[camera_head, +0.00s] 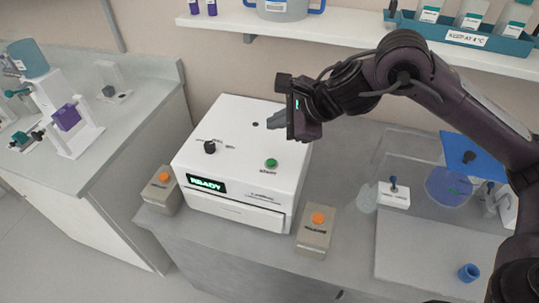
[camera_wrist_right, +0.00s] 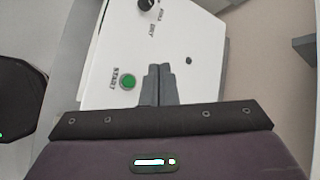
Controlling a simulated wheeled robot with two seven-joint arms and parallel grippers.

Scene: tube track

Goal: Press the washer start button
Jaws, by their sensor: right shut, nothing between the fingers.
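The washer (camera_head: 235,125) is a white box on the grey bench, with a lit display (camera_head: 206,185) reading READY. Its green start button (camera_head: 271,162) is on the top, near the right front; it also shows in the right wrist view (camera_wrist_right: 128,82), labelled START. My right gripper (camera_head: 269,131) is shut and empty above the washer's top, behind the button and apart from it. In the right wrist view its closed fingertips (camera_wrist_right: 159,69) appear to the right of the button. My left gripper is not in view.
A black knob (camera_head: 210,147) sits left of the button on the washer top. Boxes with orange buttons stand at the left (camera_head: 162,190) and right (camera_head: 316,230) of the washer. A shelf (camera_head: 350,27) runs along the wall behind.

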